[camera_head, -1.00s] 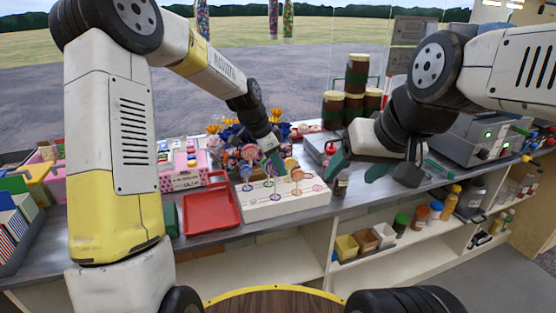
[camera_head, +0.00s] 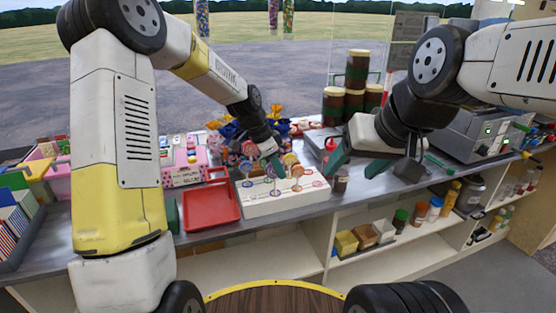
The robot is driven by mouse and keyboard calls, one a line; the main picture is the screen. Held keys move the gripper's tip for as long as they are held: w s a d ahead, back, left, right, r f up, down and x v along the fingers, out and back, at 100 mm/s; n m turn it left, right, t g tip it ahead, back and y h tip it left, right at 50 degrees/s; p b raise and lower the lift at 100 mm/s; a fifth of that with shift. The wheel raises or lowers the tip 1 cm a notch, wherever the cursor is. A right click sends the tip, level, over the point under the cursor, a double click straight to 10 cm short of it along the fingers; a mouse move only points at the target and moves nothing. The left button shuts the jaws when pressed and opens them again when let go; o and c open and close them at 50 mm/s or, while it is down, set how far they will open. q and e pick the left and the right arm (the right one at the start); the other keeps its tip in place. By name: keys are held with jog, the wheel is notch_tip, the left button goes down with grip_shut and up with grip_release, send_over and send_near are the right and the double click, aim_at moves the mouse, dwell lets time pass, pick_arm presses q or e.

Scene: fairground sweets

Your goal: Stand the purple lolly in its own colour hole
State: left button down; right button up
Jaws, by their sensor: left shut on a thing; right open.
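A white lolly stand (camera_head: 290,206) with printed coloured rings lies on the counter, and several small round lollies stand upright on it. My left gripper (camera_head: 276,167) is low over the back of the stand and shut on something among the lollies. What it holds is too small and covered to make out, and I cannot tell for sure which lolly is the purple one. A pinkish round lolly (camera_head: 248,148) shows just left of the gripper. My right gripper (camera_head: 355,168) is open and empty, right of the stand, above the counter.
A red tray (camera_head: 211,209) lies left of the stand. Dark jars with pale lids (camera_head: 357,70) are stacked behind my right gripper. A metal machine (camera_head: 470,138) stands further right.

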pick_arm(q)
jog(key=shift+f, duration=0.5)
jog(key=c, duration=0.7)
grip_release()
jog(key=shift+r, duration=4.55)
